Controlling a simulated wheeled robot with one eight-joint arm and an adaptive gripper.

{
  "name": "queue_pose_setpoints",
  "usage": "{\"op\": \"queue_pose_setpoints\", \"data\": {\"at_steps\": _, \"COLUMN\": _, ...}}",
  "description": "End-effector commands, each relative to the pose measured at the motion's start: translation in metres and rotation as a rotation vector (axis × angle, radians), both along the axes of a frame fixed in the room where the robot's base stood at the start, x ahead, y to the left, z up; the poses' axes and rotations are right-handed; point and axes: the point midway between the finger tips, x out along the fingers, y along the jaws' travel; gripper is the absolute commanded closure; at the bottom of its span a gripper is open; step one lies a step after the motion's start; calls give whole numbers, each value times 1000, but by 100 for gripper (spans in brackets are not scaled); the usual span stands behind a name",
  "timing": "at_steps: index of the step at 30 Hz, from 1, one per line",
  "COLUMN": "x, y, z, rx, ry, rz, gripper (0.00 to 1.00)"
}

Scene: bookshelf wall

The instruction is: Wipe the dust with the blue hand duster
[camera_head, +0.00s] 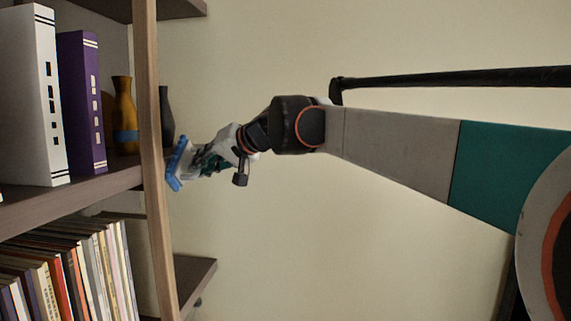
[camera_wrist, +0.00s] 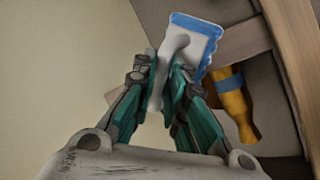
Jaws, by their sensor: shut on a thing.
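The blue hand duster (camera_head: 178,164) is at the left end of my arm in the head view, just right of the shelf's wooden upright. In the wrist view the duster (camera_wrist: 200,30) has a white body and handle with a blue fringe around its edge. My gripper (camera_wrist: 168,75) has its green fingers shut on the white handle. In the head view my gripper (camera_head: 205,158) is small and partly hidden by the duster and wrist. The duster is close to the upright; I cannot tell whether it touches the shelf. No dust can be made out.
A wooden upright (camera_head: 152,150) edges the bookshelf (camera_head: 110,184). A yellow vase with a blue band (camera_head: 124,115), a dark vase (camera_head: 166,115), a white binder (camera_head: 35,95) and a purple book (camera_head: 80,100) stand there. Several books (camera_head: 75,270) fill the lower shelf. The wall side is clear.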

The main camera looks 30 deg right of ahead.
Motion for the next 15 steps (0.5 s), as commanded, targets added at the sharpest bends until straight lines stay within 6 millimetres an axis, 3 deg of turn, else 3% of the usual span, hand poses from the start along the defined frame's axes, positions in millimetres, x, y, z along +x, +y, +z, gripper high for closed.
{"op": "queue_pose_setpoints", "data": {"at_steps": 15, "x": -29, "y": -36, "z": 0, "rx": -1, "ry": 1, "rz": -3, "gripper": 100}}
